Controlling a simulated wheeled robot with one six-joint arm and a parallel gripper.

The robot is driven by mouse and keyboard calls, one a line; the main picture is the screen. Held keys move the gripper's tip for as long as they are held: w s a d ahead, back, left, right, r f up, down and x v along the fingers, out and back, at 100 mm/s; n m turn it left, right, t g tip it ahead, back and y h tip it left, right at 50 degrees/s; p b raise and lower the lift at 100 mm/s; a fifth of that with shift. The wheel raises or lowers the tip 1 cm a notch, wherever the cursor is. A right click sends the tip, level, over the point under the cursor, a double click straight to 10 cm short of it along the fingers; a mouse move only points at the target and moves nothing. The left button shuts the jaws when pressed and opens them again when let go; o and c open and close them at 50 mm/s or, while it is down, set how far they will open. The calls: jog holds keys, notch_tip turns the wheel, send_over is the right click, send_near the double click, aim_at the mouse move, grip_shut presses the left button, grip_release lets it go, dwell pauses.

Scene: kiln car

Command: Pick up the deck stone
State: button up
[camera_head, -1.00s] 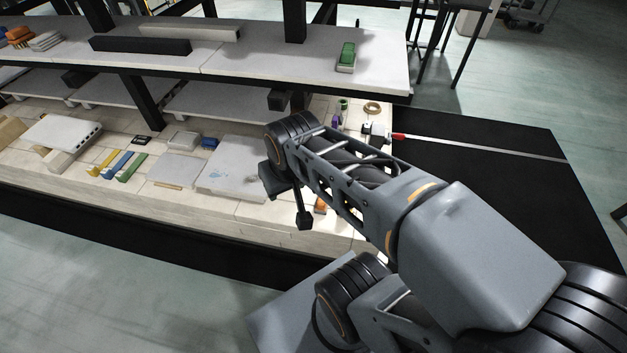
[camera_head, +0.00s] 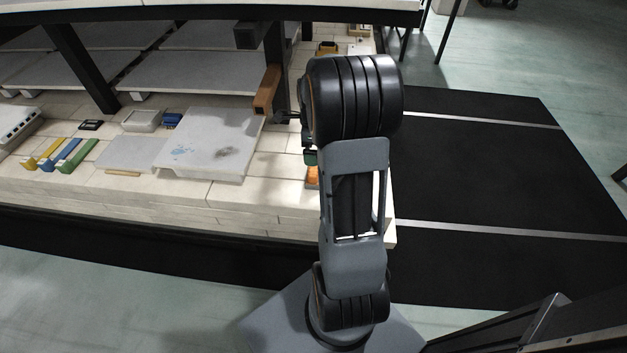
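I cannot tell for sure which piece is the deck stone. A pale square slab (camera_head: 200,160) with blue and grey stains lies on the light brick deck, left of my arm. A thinner grey plate (camera_head: 138,154) lies left of it. A brown block (camera_head: 266,92) stands tilted by the dark post, close to the end of my arm; I cannot tell whether it is touched. My gripper (camera_head: 287,117) shows only as small dark parts left of the wrist, mostly hidden by my arm. Its opening cannot be made out.
Yellow, blue and green bars (camera_head: 62,153) lie at the left, with a pale box (camera_head: 142,120) and a blue piece (camera_head: 172,120) behind. An orange thing (camera_head: 312,176) is half hidden by my arm. Shelves (camera_head: 190,72) and dark posts overhang the deck. Black matting is open at right.

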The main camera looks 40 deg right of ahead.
notch_tip(320, 180, down, 12)
jog(key=b, duration=0.3)
jog(key=shift+d+r, duration=0.1)
jog(key=shift+r, duration=0.05)
jog(key=c, duration=0.7)
jog(key=shift+r, duration=0.1)
jog(key=shift+c, duration=0.4)
jog(key=shift+r, duration=0.4)
notch_tip(320, 180, up, 2)
jog(key=shift+r+p, duration=0.1)
jog(key=shift+p, duration=0.6)
jog(key=s+r+p, duration=0.3)
jog(key=s+r, duration=0.7)
jog(key=s, duration=0.4)
jog(key=shift+a, duration=0.45)
